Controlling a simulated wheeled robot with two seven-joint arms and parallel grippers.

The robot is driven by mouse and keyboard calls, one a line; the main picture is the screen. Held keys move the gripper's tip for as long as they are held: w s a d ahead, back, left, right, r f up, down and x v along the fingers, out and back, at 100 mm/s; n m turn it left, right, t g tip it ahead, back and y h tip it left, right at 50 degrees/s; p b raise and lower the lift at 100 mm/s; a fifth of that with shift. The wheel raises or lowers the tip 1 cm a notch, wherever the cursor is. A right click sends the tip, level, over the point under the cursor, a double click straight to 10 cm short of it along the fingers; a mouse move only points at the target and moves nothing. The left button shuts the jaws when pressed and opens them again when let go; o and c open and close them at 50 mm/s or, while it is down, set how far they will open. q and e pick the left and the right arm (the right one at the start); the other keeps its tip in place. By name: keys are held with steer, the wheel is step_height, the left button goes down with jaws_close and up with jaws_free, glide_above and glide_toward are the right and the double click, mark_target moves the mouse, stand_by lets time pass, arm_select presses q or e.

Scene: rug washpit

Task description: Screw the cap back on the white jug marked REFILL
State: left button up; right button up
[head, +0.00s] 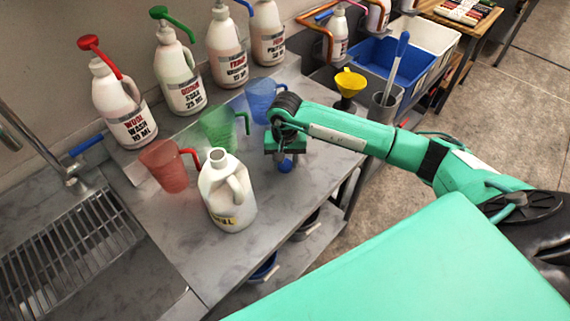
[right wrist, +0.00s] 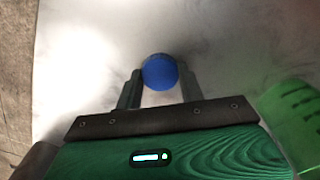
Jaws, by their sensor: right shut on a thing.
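The white jug (head: 228,195) stands upright on the grey counter, its neck open with no cap on it. Its label is mostly turned out of sight, with only a yellow and black part showing low down. The blue cap (head: 285,165) is right of the jug in the head view, at the tips of my right gripper (head: 284,158). In the right wrist view the cap (right wrist: 160,72) sits between the two fingertips, and the gripper is shut on it. I cannot tell whether the cap touches the counter. My left gripper is in neither view.
A red jug (head: 168,168), a green jug (head: 219,130) and a blue jug (head: 262,103) stand behind the white jug. Several pump bottles (head: 180,82) line the wall. A yellow funnel (head: 349,84) is at the back right. The sink grate (head: 70,260) is at left. The front counter is clear.

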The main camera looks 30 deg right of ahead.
mark_target(285, 164)
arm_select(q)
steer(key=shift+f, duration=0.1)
arm_select(e)
steer(key=shift+r, duration=0.1)
